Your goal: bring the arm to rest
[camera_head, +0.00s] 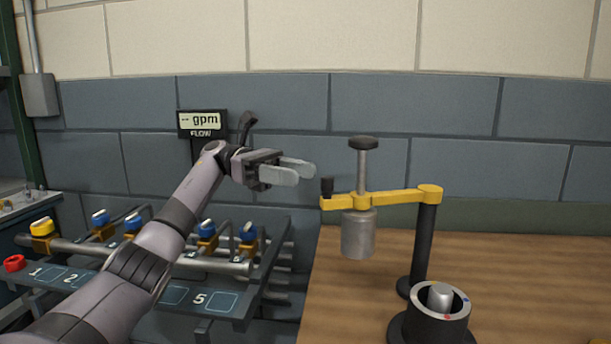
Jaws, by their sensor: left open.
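My left arm (150,255) comes in from the lower left and reaches up to the middle of the head view. My left gripper (290,172) is at its end, with its fingers pointing right. It is open and holds nothing. It hangs in the air left of the yellow swing arm (390,199) and a little above it, apart from it in the picture. My right gripper is not in view.
The swing arm sits on a black post (424,245) and carries a grey cylinder (358,236) over the wooden table (530,285). A dark ring holder (436,318) stands in front. A valve manifold (210,263) lies behind my arm; a flow display (202,123) is above.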

